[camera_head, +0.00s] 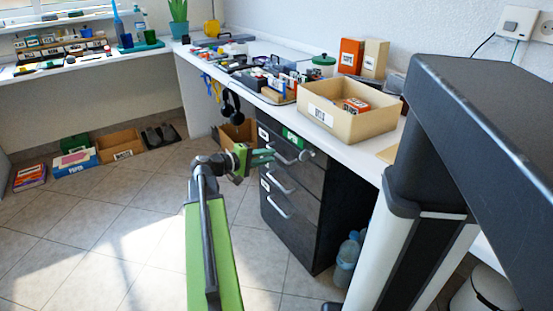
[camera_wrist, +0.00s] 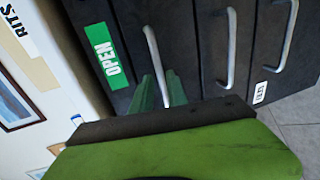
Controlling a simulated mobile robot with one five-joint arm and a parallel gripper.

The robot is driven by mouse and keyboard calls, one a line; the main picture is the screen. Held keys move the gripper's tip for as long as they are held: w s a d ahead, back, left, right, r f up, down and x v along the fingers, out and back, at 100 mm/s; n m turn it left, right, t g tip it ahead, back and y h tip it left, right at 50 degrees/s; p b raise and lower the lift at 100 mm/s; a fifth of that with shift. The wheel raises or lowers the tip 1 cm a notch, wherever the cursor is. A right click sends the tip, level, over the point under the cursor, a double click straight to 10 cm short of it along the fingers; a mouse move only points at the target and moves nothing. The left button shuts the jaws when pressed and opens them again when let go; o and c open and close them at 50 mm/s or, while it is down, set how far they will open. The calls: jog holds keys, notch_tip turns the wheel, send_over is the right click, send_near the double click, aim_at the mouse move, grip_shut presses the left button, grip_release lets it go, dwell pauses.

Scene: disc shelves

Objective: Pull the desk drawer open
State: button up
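The black desk drawer unit (camera_head: 300,215) stands under the desk, with several drawers and silver bar handles.
An open cardboard box (camera_head: 345,125) and a cluttered tray stand on the desk (camera_head: 345,152) above. Headphones (camera_head: 231,104) hang at the desk edge by a floor box. Bottles (camera_head: 347,258) stand right of the unit. The tiled floor (camera_head: 130,225) before the drawers is clear.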

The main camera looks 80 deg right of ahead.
jog(key=x, duration=0.4)
jog(key=shift+s+d+b, duration=0.1)
jog(key=shift+b, duration=0.2)
grip_shut()
dwell(1.1)
